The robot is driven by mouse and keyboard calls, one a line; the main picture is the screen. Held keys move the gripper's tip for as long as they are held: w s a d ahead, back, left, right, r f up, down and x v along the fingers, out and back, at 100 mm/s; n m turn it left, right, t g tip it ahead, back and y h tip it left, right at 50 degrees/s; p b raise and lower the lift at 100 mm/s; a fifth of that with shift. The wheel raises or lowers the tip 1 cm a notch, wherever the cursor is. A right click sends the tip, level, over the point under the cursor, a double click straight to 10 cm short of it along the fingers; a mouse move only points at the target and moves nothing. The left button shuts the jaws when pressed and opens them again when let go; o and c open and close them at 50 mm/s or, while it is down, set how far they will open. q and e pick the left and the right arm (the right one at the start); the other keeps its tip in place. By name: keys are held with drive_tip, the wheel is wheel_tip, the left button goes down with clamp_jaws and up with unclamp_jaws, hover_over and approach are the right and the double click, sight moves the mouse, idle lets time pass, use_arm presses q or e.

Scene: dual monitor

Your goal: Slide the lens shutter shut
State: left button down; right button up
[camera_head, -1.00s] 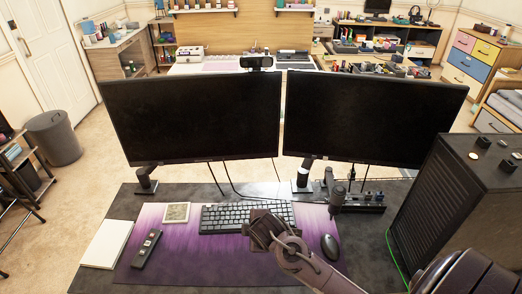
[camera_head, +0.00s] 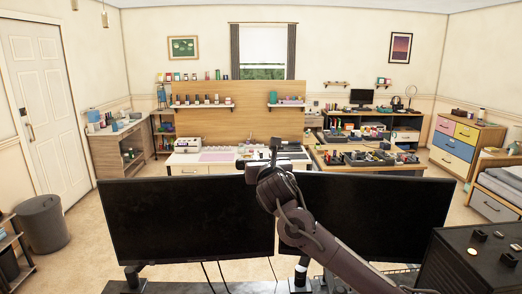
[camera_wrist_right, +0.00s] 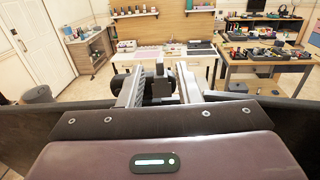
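The webcam (camera_head: 251,172) sits on the top edge of the left monitor (camera_head: 190,218) in the head view, mostly hidden behind my right gripper (camera_head: 275,152). In the right wrist view my right gripper (camera_wrist_right: 159,86) has its two grey fingers apart. The dark webcam (camera_wrist_right: 119,82) shows partly behind and between them. A small grey upright piece (camera_wrist_right: 158,68) stands between the fingers; I cannot tell for sure if it is the shutter's tab. Contact between fingers and webcam cannot be told. The lens is not visible. My left gripper is not in view.
The right monitor (camera_head: 372,216) stands beside the left one, with my right arm crossing in front of it. The black computer case (camera_head: 470,262) is at the lower right. Behind the monitors are a white desk (camera_head: 195,169) and open floor.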

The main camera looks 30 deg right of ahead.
sight(261, 153)
drive_tip(key=p+x, duration=0.1)
drive_tip(key=x, duration=0.3)
drive_tip(key=shift+w+r+p, duration=0.1)
drive_tip(key=shift+r+p, duration=0.05)
drive_tip(key=shift+p, duration=0.2)
drive_tip(key=shift+w+d, duration=0.35)
drive_tip(key=shift+w, duration=0.25)
drive_tip(key=shift+c, duration=0.4)
clamp_jaws()
